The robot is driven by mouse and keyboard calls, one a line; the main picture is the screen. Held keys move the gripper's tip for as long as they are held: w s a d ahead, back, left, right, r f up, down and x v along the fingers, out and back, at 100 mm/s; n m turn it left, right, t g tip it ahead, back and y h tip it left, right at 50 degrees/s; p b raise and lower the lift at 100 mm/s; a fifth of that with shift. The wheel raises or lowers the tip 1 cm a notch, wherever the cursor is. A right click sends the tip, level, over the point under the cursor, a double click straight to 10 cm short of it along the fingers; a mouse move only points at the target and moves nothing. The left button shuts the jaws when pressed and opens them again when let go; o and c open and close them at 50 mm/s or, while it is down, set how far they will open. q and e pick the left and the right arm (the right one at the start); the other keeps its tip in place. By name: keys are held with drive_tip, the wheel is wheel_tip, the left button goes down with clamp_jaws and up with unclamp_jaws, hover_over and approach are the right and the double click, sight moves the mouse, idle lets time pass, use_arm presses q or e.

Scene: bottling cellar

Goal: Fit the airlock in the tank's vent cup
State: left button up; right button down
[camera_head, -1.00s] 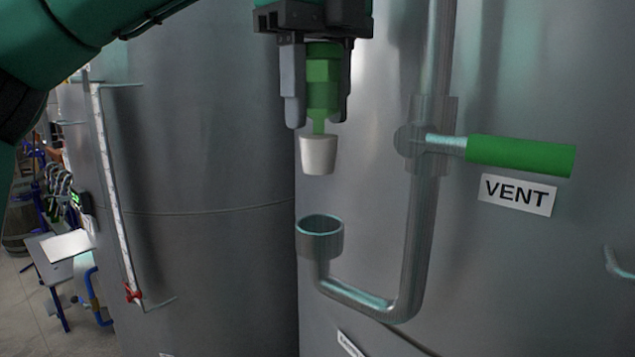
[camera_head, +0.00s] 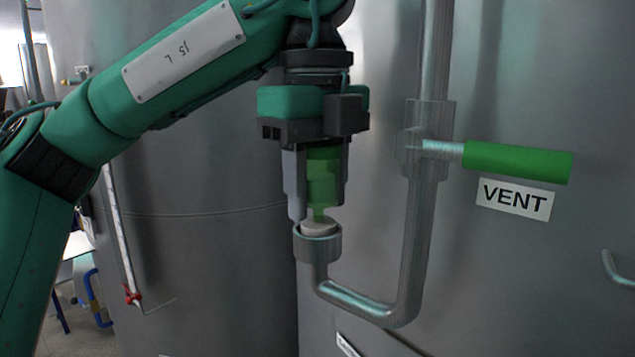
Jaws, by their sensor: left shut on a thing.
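My left gripper (camera_head: 318,212) points straight down and is shut on the green airlock (camera_head: 324,175). The airlock stands upright between the fingers. Its white stopper (camera_head: 320,227) sits inside the mouth of the metal vent cup (camera_head: 318,245); only the stopper's top shows above the rim. How deep or tight it sits is hidden by the cup wall. The cup is the open end of a bent pipe (camera_head: 375,312) on the tank (camera_head: 520,80). My right gripper is not in view.
A valve with a green handle (camera_head: 515,162) sticks out to the right of the pipe, above a VENT label (camera_head: 514,199). Another tank (camera_head: 210,260) stands at left, with a sight tube (camera_head: 120,235) and small red tap. The space in front of the cup is clear.

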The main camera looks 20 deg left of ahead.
use_arm(q)
drive_tip(key=shift+s, duration=0.15)
drive_tip(key=o, duration=1)
drive_tip(key=shift+d, duration=0.1)
drive_tip(key=shift+r, duration=0.5)
wheel_tip(320, 180, up, 9)
drive_tip(key=shift+r, duration=1.05)
